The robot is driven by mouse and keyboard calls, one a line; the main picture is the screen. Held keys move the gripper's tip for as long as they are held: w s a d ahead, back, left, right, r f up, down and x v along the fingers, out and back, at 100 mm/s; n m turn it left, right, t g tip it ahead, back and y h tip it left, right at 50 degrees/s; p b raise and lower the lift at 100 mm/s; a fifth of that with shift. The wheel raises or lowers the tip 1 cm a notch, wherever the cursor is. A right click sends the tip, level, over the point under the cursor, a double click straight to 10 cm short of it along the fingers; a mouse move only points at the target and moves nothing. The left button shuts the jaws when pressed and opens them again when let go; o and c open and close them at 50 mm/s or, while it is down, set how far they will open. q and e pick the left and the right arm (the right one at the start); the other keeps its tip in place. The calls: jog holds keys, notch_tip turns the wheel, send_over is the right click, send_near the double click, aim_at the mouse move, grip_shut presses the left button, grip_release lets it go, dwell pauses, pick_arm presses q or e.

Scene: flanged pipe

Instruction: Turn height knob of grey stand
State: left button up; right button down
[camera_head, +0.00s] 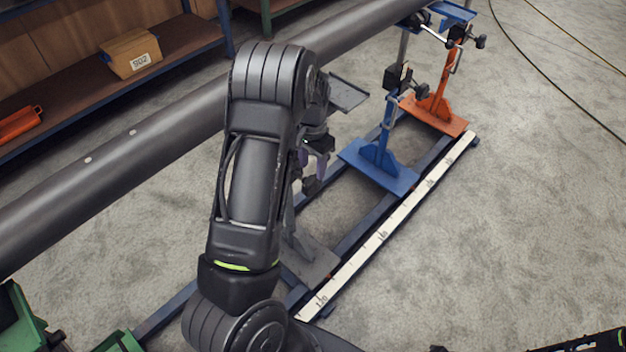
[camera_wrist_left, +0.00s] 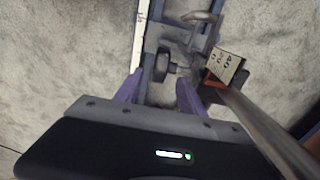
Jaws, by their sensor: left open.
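The grey stand (camera_head: 312,262) stands on the rail frame, mostly hidden behind my left arm in the head view. Its flat top plate (camera_head: 349,94) shows beyond my wrist. My left gripper (camera_head: 318,160) is open beside the stand's post. In the left wrist view the open purple fingers (camera_wrist_left: 158,92) point toward a dark knob (camera_wrist_left: 163,66) on the grey stand. The knob lies between and just beyond the fingertips; I see no grip on it. A height scale plate (camera_wrist_left: 226,64) is to the right of it. My right gripper is not in view.
A long dark pipe (camera_head: 140,143) runs diagonally across. A blue stand (camera_head: 381,165) and an orange stand (camera_head: 437,105) are farther along the rail, beside a white ruler strip (camera_head: 385,230). A shelf with a cardboard box (camera_head: 131,54) is at the back left.

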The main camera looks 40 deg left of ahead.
aim_at(312, 178)
pick_arm(q)
notch_tip(312, 178, down, 8)
jog(key=shift+r, duration=0.25)
dwell(0.5)
jog(key=shift+c, duration=0.6)
grip_shut()
